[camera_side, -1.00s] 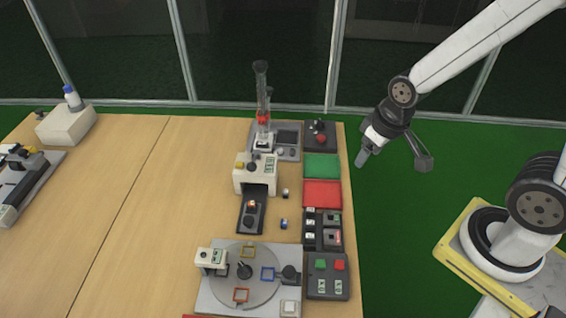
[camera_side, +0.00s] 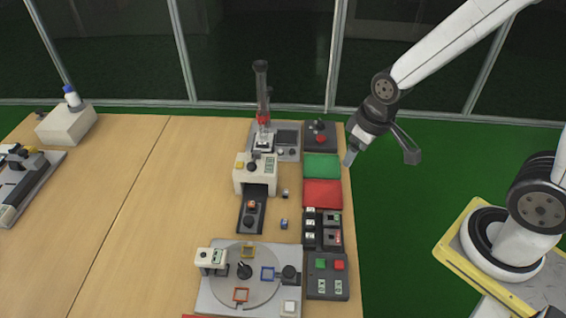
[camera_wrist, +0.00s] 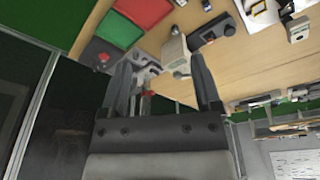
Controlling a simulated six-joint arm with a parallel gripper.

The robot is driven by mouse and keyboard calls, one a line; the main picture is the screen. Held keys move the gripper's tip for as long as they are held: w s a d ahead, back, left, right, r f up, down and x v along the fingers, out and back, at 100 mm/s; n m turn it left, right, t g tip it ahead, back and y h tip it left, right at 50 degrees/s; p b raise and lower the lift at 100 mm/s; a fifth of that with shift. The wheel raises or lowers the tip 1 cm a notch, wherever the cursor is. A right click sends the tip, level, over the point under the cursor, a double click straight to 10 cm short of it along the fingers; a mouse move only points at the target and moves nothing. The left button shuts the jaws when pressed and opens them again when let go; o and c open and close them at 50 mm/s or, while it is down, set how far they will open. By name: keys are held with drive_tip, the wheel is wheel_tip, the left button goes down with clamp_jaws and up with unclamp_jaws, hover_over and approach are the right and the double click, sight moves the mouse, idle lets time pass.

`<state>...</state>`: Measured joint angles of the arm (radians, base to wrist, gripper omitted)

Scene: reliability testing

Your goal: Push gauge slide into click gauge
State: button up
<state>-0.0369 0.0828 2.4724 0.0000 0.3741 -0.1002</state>
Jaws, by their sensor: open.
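The click gauge (camera_side: 243,182) is a cream box with a yellow button and a small panel on top, standing on the wooden table. It also shows in the wrist view (camera_wrist: 173,54). The dark gauge slide (camera_side: 247,223) sticks out of its front opening, toward the bottom of the picture, with a small orange-topped part (camera_side: 252,205) on it. The slide also shows in the wrist view (camera_wrist: 213,29). My gripper (camera_side: 350,157) is in the air by the table's right edge, right of the gauge and apart from it. In the wrist view its two fingers (camera_wrist: 164,88) are spread and empty.
A green tray (camera_side: 321,166) and a red tray (camera_side: 322,194) lie between gauge and gripper. A red-button box (camera_side: 320,137) and a tall press (camera_side: 264,110) stand behind. Two small parts (camera_side: 284,224) lie right of the slide. A turntable (camera_side: 243,290) stands in front.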

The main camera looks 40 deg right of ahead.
drive_tip(key=w+a+f+n+g, duration=0.1)
drive_tip(key=w+a+f+n, duration=0.4)
drive_tip(key=w+a+n, duration=0.4)
drive_tip(key=n+g, duration=0.1)
drive_tip(key=n, duration=0.6)
hover_over(248, 220)
wheel_tip(248, 220, down, 9)
drive_tip(key=shift+d+f, duration=0.1)
drive_tip(key=shift+d, duration=0.05)
drive_tip(key=shift+f, duration=0.15)
drive_tip(key=shift+f, duration=0.2)
drive_tip(key=shift+f, duration=3.7)
clamp_jaws()
